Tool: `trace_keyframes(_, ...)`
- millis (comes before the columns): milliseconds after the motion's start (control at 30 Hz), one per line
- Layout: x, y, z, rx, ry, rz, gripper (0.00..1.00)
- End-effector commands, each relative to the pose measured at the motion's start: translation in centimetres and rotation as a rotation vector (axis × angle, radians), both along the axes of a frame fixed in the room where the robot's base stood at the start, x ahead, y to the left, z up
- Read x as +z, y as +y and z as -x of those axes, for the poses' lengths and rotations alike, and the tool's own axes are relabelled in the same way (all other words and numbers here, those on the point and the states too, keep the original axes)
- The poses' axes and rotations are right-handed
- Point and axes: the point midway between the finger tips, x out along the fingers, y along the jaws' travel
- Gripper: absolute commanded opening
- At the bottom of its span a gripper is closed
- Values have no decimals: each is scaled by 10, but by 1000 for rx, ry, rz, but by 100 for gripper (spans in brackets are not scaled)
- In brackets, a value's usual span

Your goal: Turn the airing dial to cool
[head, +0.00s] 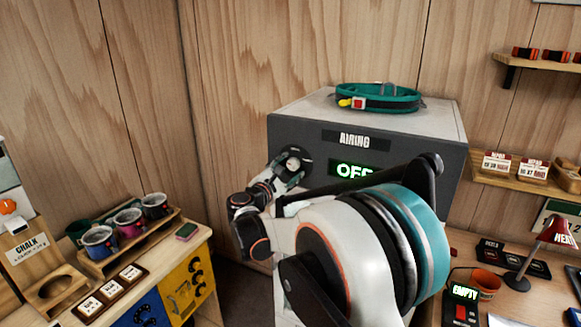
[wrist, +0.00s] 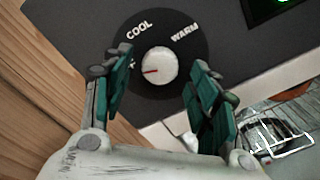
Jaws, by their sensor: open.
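The airing dial (wrist: 160,66) is a round white knob on a black disc on the front of the dark grey airing box (head: 300,128). Its red pointer points left, away from the COOL label (wrist: 139,30) at upper left and the WARM label (wrist: 184,33) at upper right. A third label at the left is mostly hidden behind a finger. The green display (head: 353,170) reads OFF, partly covered by my arm. My gripper (wrist: 157,68) is open, with one teal finger on each side of the knob and gaps showing between. In the head view my gripper (head: 290,167) is at the box's front left.
A teal harness belt (head: 378,98) lies on top of the box. At left, a bench holds mugs (head: 130,222) in a rack and a chalk stand (head: 45,270). At right, a desk has a red lamp (head: 556,232), an orange cup (head: 485,283) and an EMPTY display (head: 464,292).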

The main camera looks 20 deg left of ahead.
Motion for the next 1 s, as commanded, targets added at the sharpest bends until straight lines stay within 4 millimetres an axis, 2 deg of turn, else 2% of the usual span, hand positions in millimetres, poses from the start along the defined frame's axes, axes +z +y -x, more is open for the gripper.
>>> trace_keyframes(200,0,-2,-18,-1,1,0,55)
trace_keyframes(500,0,-2,-20,0,0,0,55)
trace_keyframes(533,0,-2,-20,0,0,0,52)
trace_keyframes(700,0,-2,-20,0,0,0,14)
trace_keyframes(733,0,-2,-20,0,0,0,10)
trace_keyframes(1000,-1,-2,-20,0,-1,-12,10)
